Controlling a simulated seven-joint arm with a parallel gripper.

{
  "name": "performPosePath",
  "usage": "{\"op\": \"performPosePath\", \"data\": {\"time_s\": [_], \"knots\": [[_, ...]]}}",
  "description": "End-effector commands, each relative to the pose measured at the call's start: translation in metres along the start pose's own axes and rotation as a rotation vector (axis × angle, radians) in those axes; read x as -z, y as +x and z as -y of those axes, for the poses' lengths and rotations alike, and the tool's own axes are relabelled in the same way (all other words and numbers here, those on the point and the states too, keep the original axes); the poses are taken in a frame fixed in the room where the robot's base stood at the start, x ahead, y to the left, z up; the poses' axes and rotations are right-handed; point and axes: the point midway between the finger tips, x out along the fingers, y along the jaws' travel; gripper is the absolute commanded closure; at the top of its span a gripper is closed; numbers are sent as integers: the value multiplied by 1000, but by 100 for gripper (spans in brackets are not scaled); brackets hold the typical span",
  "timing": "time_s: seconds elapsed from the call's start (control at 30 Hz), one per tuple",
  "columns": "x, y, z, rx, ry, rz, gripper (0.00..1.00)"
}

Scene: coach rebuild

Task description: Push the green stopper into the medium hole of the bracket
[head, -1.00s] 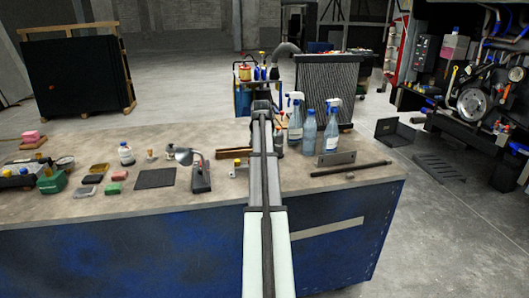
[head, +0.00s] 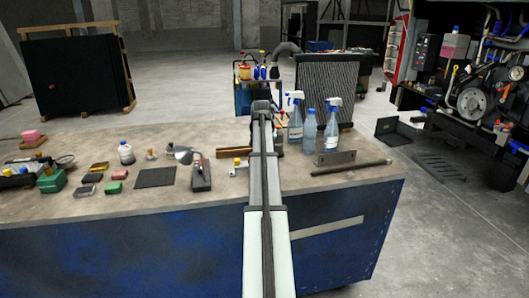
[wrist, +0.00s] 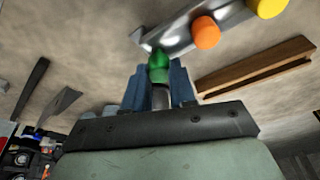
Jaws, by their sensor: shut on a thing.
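The green stopper (wrist: 158,68) is between the blue fingers of my gripper (wrist: 160,88) in the wrist view, and the gripper is shut on it. The grey metal bracket (wrist: 178,38) lies just beyond it, with an orange stopper (wrist: 205,32) and a yellow stopper (wrist: 268,6) on it. The green stopper's tip overlaps the bracket's near end. I cannot tell whether it touches or enters a hole, and the medium hole is hidden. In the head view my arm hides the gripper's fingertips and most of the bracket; a yellow stopper (head: 237,161) shows beside the arm.
A brown wooden bar (wrist: 258,67) lies near the bracket. In the head view, spray bottles (head: 295,124) and a dark rod (head: 350,168) are right of my arm. A lamp (head: 199,172) and a dark mat (head: 156,178) are left. The bench front (head: 130,205) is clear.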

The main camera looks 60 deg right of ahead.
Motion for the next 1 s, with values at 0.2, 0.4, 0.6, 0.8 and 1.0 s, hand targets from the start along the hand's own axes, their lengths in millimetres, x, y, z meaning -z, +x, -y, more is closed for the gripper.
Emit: {"op": "performPosePath", "data": {"time_s": [0.2,0.4,0.6,0.8,1.0], "knots": [[0,2,0,0,0,0,100],[-1,4,0,0,0,0,100],[-2,5,0,0,0,0,100],[-2,7,0,0,0,0,100],[-2,9,0,0,0,0,100]]}}
